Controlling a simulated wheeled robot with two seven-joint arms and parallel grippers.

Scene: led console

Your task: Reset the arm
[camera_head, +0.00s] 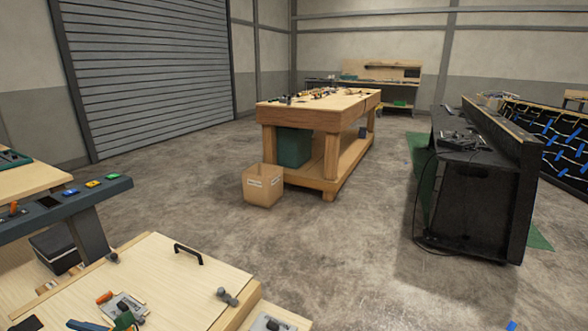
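Neither of my grippers nor my arms can be made out in the head view. A dark console bar (50,212) at the left carries a blue button (70,192), a yellow button (92,184) and a green button (112,177). An orange knob (13,208) stands near its left end. Below it lies a light wooden panel (175,275) with a black handle (188,254). A metal plate (124,306) with an orange-handled part (104,297) sits at the panel's front left.
A wooden workbench (318,115) with tools on top stands mid-room, with a cardboard box (262,186) on the floor beside it. A black bench (472,200) stands to the right. The concrete floor (340,250) between is clear. A small blue thing at the bottom edge is unclear.

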